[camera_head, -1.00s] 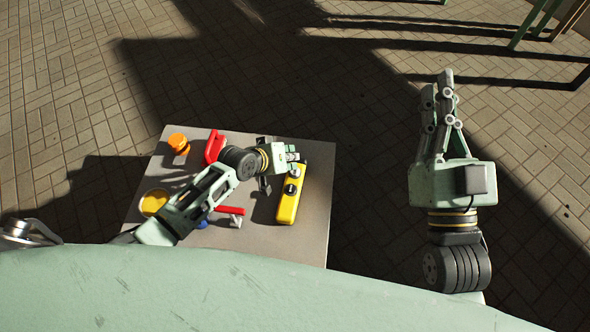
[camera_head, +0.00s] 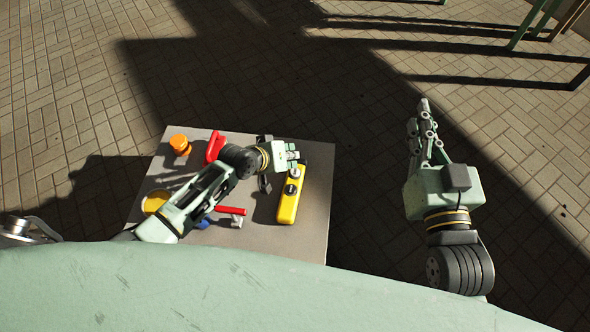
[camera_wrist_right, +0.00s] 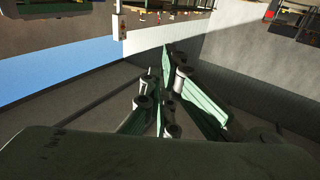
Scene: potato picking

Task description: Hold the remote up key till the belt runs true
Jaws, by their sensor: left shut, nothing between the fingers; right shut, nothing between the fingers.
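The yellow remote (camera_head: 288,208) lies lengthwise on the grey table, with round dark and pale keys on its upper half. My left gripper (camera_head: 296,156) is shut and empty, at the remote's far end in the head view, just beyond the keys. I cannot tell whether its fingertips touch the remote. My right gripper (camera_head: 424,106) is shut and empty, held out over the paved floor to the right of the table. Its fingers (camera_wrist_right: 167,55) also show in the right wrist view. I cannot make out a belt in either view.
The table (camera_head: 318,200) also holds an orange object (camera_head: 180,144), a red-handled object (camera_head: 214,146), a yellow round item (camera_head: 155,202), a red-handled tool (camera_head: 230,210) and a blue item (camera_head: 203,223). Green legs (camera_head: 524,26) stand far off at top right. Paving around the table is clear.

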